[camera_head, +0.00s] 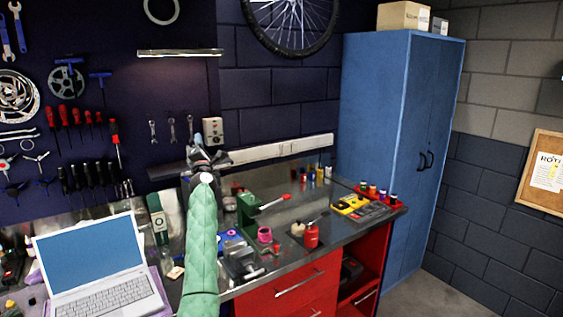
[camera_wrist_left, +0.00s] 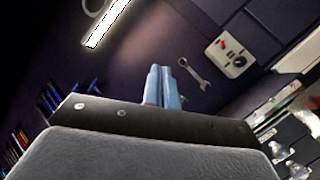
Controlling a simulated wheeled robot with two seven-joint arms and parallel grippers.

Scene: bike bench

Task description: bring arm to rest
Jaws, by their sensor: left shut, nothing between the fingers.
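My left arm, in a green sleeve, reaches up from the bottom of the head view over the bench. My left gripper (camera_head: 205,157) is at its far end, raised in front of the dark tool wall. In the left wrist view the two bluish fingers of the left gripper (camera_wrist_left: 163,86) are together, with nothing between them. A wrench (camera_wrist_left: 194,73) on the wall shows just beyond them. My right gripper is not in view.
A wall socket box (camera_head: 213,130) is close behind the gripper. A blue cabinet (camera_head: 384,120) stands at right.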

